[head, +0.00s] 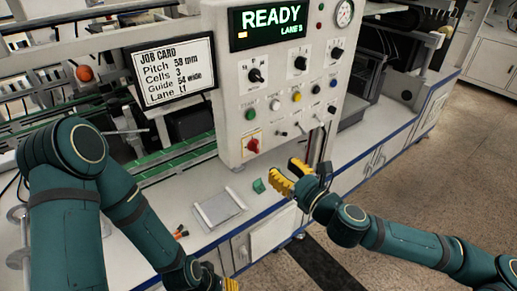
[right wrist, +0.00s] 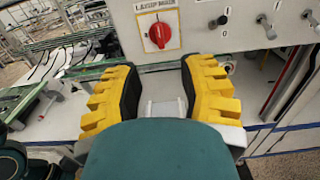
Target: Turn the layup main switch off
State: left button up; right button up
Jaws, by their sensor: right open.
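The layup main switch (head: 253,145) is a red rotary knob low on the left of the grey control panel (head: 231,92). In the right wrist view the red knob (right wrist: 160,33) sits on a white plate under a label reading "LAYUP MAIN", its grip ridge roughly upright. My right gripper (head: 287,177) is open and empty, below and right of the knob in the head view. In the right wrist view its yellow fingers (right wrist: 160,85) stand apart, with the knob beyond and above the gap. Only a yellow bit of my left gripper (head: 231,285) shows at the bottom edge.
The display (head: 265,26) reads "READY". Toggle switches (head: 299,127), buttons and black rotary knobs (head: 257,75) crowd the panel near the red knob. A job card screen (head: 171,72) stands left. A metal tray (head: 219,208) and a green piece (head: 258,186) lie on the bench below.

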aim_at(258, 148)
jog(key=b+x, duration=0.1)
jog(key=x, duration=0.9)
jog(key=shift+w+a, duration=0.25)
jog(key=shift+w, duration=0.05)
grip_shut()
